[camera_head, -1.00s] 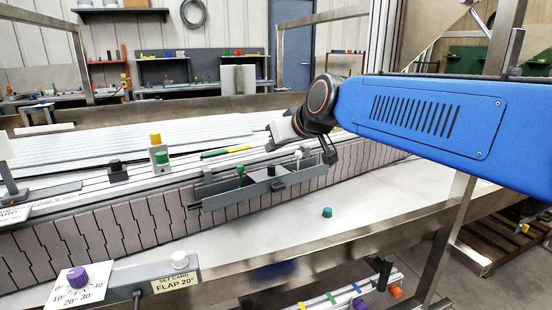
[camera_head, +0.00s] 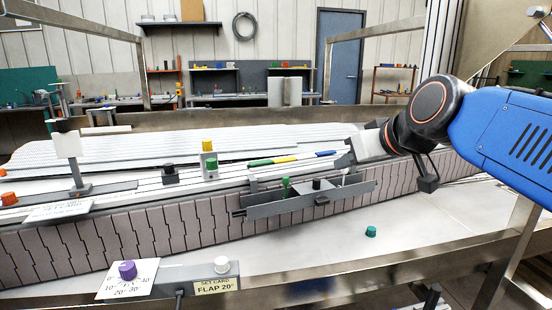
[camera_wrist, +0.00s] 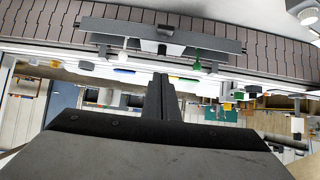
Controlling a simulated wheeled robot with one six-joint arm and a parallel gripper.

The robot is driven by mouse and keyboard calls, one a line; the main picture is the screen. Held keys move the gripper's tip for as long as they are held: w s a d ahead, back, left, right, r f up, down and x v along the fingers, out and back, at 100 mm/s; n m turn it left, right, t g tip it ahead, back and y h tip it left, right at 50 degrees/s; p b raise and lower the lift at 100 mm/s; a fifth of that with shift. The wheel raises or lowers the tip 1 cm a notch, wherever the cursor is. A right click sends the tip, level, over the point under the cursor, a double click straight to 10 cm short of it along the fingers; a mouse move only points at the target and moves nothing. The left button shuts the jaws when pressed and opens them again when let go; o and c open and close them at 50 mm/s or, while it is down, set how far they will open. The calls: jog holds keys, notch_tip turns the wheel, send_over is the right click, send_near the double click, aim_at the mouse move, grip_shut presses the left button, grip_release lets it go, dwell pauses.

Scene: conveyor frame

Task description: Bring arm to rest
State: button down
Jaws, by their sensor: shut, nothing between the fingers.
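My gripper (camera_head: 347,161) hangs at the end of my blue arm, above the right part of a grey tray-like holder (camera_head: 268,209) on the conveyor's near side. In the wrist view its two dark fingers (camera_wrist: 162,98) lie together, shut and empty. The grey holder (camera_wrist: 110,27) shows beyond them there, apart from the fingertips. A green knob (camera_head: 286,186) and a black knob (camera_head: 317,184) stand at the holder. The arm is bent at its dark wrist joints, off any rest pose I can recognise.
The conveyor frame's steel front ledge (camera_head: 330,240) runs below, with a green cap (camera_head: 370,231) on it. A yellow-topped block (camera_head: 209,160) and black knob (camera_head: 170,173) stand behind the belt.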

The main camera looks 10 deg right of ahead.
jog(key=s+d+f+g, duration=0.1)
jog(key=s+f+g, duration=0.1)
jog(key=s+f, duration=0.3)
jog(key=s+d+f+m+g+h, duration=0.1)
jog(key=s+f, duration=0.4)
jog(key=f, duration=0.7)
jog(key=s+f+m+g+h, duration=0.1)
jog(key=s+f+g, duration=0.2)
jog(key=f, duration=0.6)
jog(key=shift+s+d, duration=0.4)
jog(key=shift+s, duration=0.65)
